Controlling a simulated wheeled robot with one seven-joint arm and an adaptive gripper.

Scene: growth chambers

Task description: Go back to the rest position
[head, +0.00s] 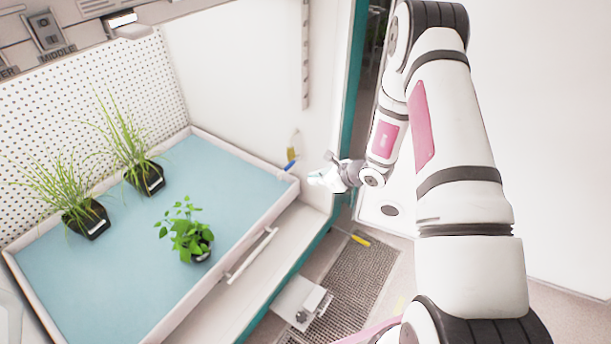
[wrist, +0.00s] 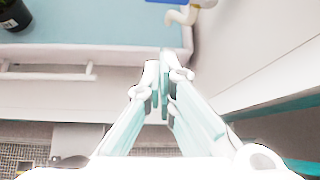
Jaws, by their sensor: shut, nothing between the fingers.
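My gripper (head: 318,179) is at the end of my arm in the head view, near the right front corner of the blue-floored tray. In the wrist view my gripper (wrist: 163,75) shows with its two pale fingers together and nothing between them. It is apart from the plants. My arm comes in from the right side of the head view and bends down towards the chamber opening.
The tray (head: 237,151) holds two grassy plants (head: 87,218) (head: 147,178) and a leafy plant (head: 199,251) in black pots. A blue-and-yellow item (head: 291,155) is by the tray's corner. The chamber's teal edge (head: 345,120) is close to my arm. A grating (head: 350,285) lies on the floor.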

